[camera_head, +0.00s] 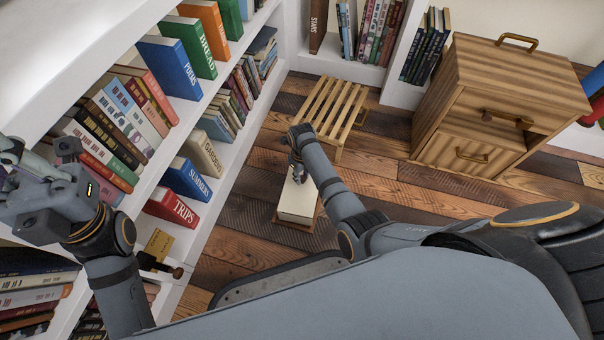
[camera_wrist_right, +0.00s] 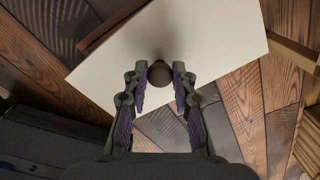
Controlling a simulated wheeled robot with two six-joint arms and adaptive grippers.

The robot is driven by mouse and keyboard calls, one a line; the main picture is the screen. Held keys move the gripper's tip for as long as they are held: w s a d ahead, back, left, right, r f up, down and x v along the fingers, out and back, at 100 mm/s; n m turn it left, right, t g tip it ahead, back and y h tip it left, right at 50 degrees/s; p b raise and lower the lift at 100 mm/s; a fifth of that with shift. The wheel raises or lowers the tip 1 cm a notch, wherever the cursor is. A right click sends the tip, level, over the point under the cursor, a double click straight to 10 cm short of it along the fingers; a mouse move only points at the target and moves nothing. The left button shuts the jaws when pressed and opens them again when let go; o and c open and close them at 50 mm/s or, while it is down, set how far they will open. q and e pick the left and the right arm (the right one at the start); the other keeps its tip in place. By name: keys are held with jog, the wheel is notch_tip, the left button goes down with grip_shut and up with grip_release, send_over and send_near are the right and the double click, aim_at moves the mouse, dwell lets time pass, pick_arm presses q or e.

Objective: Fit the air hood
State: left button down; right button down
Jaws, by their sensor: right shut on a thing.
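A cream, box-like piece (camera_head: 297,203), which may be the air hood, stands on a brown wooden base on the floor, partly hidden by my right arm. In the right wrist view its pale flat face (camera_wrist_right: 215,40) carries a dark round knob (camera_wrist_right: 160,75). My right gripper (camera_head: 296,172) is over the piece, with its fingers (camera_wrist_right: 159,85) on both sides of the knob, shut on it. My left gripper (camera_head: 22,178) is at the far left, in front of the bookshelf. Whether its fingers are open is unclear.
A white bookshelf (camera_head: 222,170) full of books runs along the left. A slatted wooden rack (camera_head: 330,108) lies beyond the cream piece. A striped wooden cabinet (camera_head: 485,100) with handles stands at right. Plank floor (camera_head: 385,190) is clear between.

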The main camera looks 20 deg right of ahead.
dwell(0.4)
jog(key=c, duration=1)
grip_release()
notch_tip(320, 180, up, 8)
jog(key=shift+f, duration=0.2)
